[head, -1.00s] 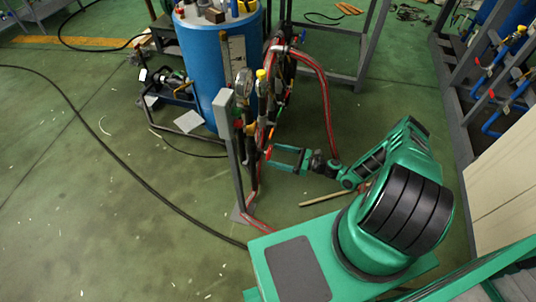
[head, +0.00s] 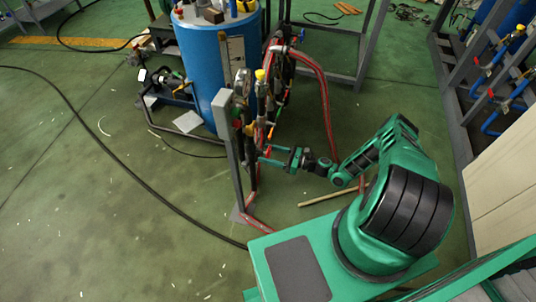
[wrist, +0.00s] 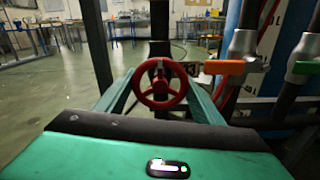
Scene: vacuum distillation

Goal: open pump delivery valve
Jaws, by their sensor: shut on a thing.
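A red handwheel (wrist: 160,84) with spokes faces me in the wrist view, upright on the pipework. My gripper (wrist: 158,74) has one green finger on each side of its rim and is shut on it. In the head view my gripper (head: 264,157) reaches left to the valve stand, and the wheel is small and mostly hidden there. I cannot read any label that names this valve.
An orange lever handle (wrist: 223,67) and a green lever handle (wrist: 304,68) sit close to the right of the wheel. A grey post (head: 234,155) and red hoses (head: 325,100) flank the stand. A blue drum (head: 222,65) stands behind. Open floor lies to the left.

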